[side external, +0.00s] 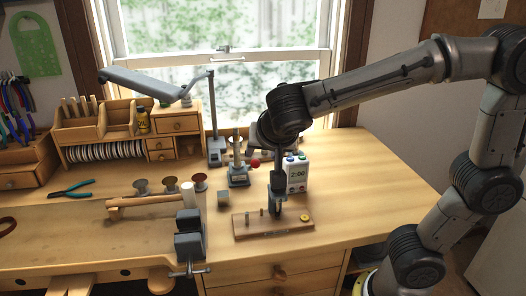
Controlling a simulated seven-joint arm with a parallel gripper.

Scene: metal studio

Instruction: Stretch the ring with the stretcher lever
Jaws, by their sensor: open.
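My gripper (277,212) points down over a wooden board (272,231) near the front of the bench. It is open, and I cannot make out anything between its fingers. The board carries short upright pegs (248,216) on its left and a small round yellow piece (304,217) at its right end. I cannot tell whether the yellow piece is the ring, and no other ring is clear. A grey metal device with a red-knobbed lever (255,163), which looks like the stretcher, stands behind and left of my gripper. My arm partly covers the area behind it.
A white timer (297,174) stands just behind my gripper, to its right. A grey vise (189,236) and a small grey block (223,198) are to the left. A lamp (214,120) stands behind. The bench's right side is clear.

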